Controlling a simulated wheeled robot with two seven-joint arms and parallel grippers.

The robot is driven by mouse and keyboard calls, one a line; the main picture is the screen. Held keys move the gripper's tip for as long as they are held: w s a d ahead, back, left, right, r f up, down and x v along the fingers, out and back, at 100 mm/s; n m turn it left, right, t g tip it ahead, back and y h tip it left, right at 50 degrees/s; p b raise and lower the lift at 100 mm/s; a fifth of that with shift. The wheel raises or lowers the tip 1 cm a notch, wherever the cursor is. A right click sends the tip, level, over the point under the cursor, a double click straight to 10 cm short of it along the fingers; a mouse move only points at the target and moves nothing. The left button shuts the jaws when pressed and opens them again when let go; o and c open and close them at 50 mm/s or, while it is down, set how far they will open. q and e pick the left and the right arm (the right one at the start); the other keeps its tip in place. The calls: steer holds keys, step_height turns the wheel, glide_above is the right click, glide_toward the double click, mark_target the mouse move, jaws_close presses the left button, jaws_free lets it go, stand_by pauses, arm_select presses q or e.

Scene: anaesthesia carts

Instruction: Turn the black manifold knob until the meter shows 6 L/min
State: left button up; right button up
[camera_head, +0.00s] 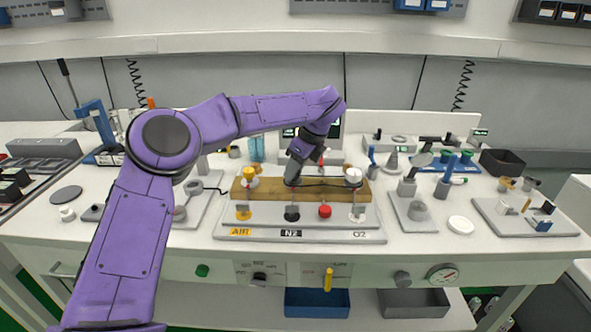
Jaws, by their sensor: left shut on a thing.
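The manifold is a wooden block (327,194) on a pale base plate at the middle of the bench, with AIR, N2 and O2 labels along its front. A yellow knob (249,173) is at its left and a white knob (353,175) at its right. My left gripper (292,182) reaches down from above to the middle position over the N2 label and is shut there on the black knob, which it mostly hides. A display (289,132) behind the manifold is largely covered by my left arm; no reading is legible. My right gripper is out of view.
A plate with grey parts (412,212) is to the right. A blue bin (317,302) is below.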

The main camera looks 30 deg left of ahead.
arm_select(q)
steer(key=shift+f+n, duration=0.15)
steer(key=shift+n, duration=0.25)
steer(key=o, duration=1)
steer(key=shift+a, duration=0.1)
steer(key=shift+o, duration=0.2)
steer(key=v, duration=1)
steer(key=shift+w+r+p, duration=0.15)
steer(key=shift+r+p, duration=0.15)
steer(key=shift+p, duration=0.05)
steer(key=shift+f, duration=0.1)
